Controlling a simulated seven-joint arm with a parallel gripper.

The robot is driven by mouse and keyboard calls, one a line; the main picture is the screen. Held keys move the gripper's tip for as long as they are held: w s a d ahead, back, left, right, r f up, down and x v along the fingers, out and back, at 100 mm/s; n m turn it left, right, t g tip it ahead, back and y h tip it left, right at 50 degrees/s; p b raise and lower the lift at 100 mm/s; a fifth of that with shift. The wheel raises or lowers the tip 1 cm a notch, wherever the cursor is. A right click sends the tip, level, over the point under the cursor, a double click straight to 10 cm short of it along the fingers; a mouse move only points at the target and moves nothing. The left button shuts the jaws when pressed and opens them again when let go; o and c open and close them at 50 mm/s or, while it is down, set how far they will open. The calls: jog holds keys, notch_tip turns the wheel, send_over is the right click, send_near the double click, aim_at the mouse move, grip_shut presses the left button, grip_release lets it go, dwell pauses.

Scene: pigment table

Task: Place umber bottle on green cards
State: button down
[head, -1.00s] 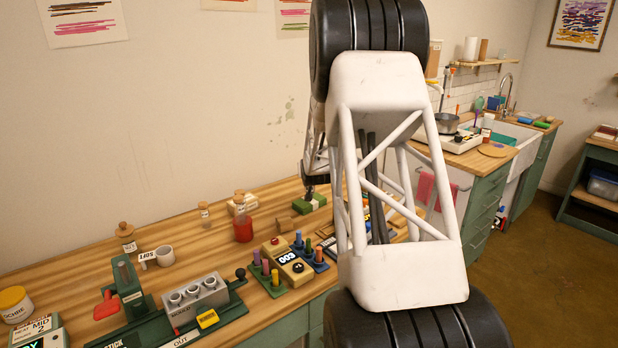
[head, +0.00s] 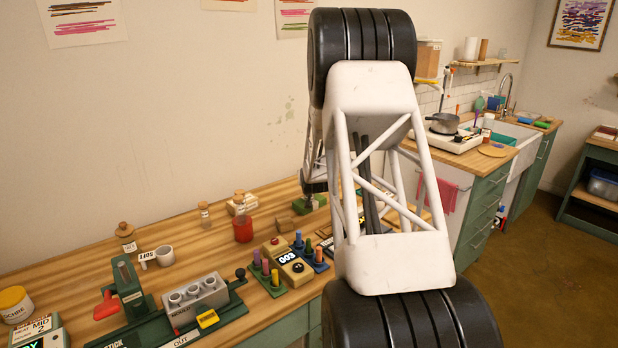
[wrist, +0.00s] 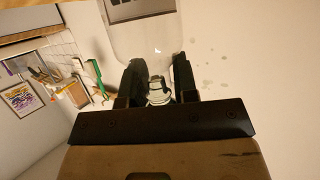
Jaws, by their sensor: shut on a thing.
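A clear glass bottle (wrist: 150,38) is held in my gripper (wrist: 158,85), seen in the wrist view with the two dark fingers on either side of its neck. A label shows on its body at the top edge of that view. I cannot read it, so I cannot tell if this is the umber bottle. The green cards (head: 320,200) lie at the back of the wooden table in the head view, partly covered by my arm. The lower end of my arm is right above or beside them. The held bottle is hidden in the head view.
A peg board with a counter (head: 290,266) is in front. Bare wood (head: 205,255) lies to the left.

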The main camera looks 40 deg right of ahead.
jog(key=shift+f, duration=0.15)
jog(key=c, duration=0.9)
grip_release()
jog(key=shift+s, duration=0.1)
jog(key=shift+v, duration=5.95)
jog(key=shift+a, duration=0.1)
